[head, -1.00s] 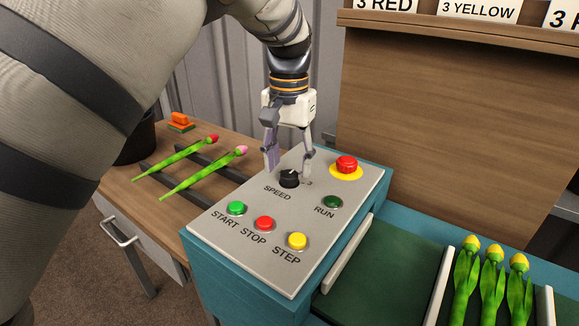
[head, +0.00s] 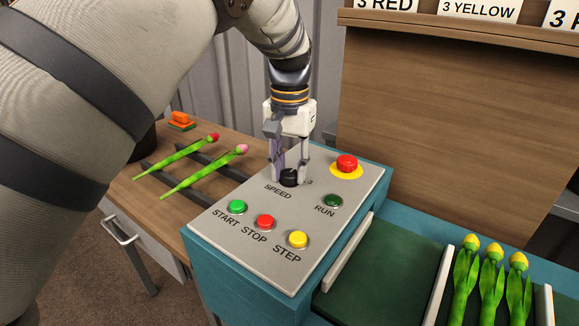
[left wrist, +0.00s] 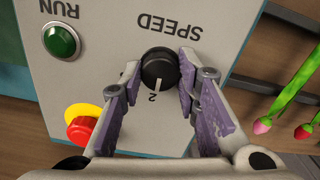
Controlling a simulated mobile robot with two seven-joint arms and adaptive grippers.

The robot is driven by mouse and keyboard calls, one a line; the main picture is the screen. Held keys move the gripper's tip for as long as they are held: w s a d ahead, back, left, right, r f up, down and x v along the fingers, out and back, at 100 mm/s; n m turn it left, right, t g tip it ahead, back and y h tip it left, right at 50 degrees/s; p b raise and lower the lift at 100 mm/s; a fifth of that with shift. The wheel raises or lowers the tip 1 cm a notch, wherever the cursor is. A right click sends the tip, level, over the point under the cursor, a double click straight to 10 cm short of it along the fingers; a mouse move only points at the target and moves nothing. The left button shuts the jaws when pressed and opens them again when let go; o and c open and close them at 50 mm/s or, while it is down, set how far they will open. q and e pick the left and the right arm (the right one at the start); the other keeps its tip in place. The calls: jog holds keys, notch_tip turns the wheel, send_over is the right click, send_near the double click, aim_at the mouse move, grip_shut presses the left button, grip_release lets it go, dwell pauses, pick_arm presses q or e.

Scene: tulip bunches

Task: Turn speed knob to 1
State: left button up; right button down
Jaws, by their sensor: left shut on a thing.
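The black speed knob (head: 289,178) stands on the grey top of the control panel (head: 228,250), just above the SPEED label. My left gripper (head: 290,170) reaches down over it and is shut on it, one finger on each side. In the left wrist view the knob (left wrist: 160,68) sits between the purple-padded fingers, and its white pointer mark faces the digit 2. My right gripper is not in view.
A red stop button on a yellow base (head: 347,164) and the green RUN button (head: 333,201) are close to the knob. START, STOP and STEP buttons (head: 264,223) line the near side. Two tulips (head: 205,172) lie on a rack at left; yellow tulips (head: 491,275) lie at right.

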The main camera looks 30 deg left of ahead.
aim_at(290, 173)
pick_arm(q)
jog(key=n, duration=0.5)
jog(key=shift+n+p, duration=0.3)
jog(key=shift+p, duration=0.05)
jog(key=n, duration=0.6)
dwell(0.5)
jog(key=o, duration=1.2)
notch_tip(290, 173, up, 12)
